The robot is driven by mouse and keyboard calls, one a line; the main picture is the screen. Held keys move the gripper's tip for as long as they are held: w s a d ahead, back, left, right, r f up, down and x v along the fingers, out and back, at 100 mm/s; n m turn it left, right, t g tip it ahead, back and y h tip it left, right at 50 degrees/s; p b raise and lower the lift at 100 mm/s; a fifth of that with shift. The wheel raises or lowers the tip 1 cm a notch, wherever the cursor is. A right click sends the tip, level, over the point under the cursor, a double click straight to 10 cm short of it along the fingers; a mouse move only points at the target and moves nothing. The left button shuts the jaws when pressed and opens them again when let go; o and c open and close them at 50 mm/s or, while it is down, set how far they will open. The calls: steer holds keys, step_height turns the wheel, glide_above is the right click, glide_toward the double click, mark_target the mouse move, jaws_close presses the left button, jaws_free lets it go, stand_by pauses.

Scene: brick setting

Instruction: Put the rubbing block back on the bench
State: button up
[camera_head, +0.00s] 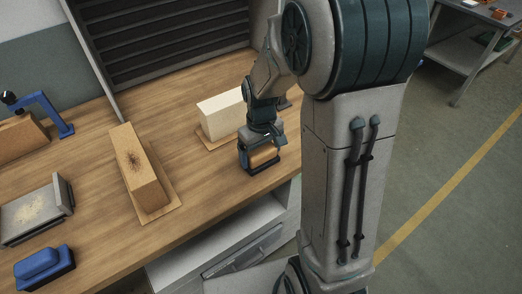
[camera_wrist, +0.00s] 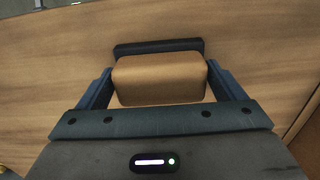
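The rubbing block (camera_wrist: 160,78) is a tan block with rounded edges and a dark base showing along its far side. In the wrist view it sits between the two blue fingers of my gripper (camera_wrist: 159,72), which press against its left and right ends. In the head view my gripper (camera_head: 260,146) points down at the right part of the wooden bench (camera_head: 95,225), near its front edge, with the rubbing block (camera_head: 263,156) below it. The block looks level. I cannot tell whether its dark base touches the bench top.
A tan block with a dark scorched patch (camera_head: 139,167) lies on a board left of my gripper. A pale block (camera_head: 220,115) stands just behind it. A dusty tray (camera_head: 33,213), a blue item (camera_head: 44,267) and a blue clamp (camera_head: 50,115) are at left. Bare bench lies between.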

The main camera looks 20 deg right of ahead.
mark_target(261, 150)
steer(key=shift+o, duration=0.4)
steer(key=shift+r, duration=0.1)
steer(key=shift+w+r, duration=0.1)
steer(key=shift+r, duration=0.4)
step_height(261, 150, up, 11)
steer(key=s+m+t, duration=0.3)
steer(key=s, duration=1.1)
steer(key=shift+r+m+p, duration=0.3)
steer(key=shift+r+m, duration=0.1)
steer(key=shift+r, duration=0.05)
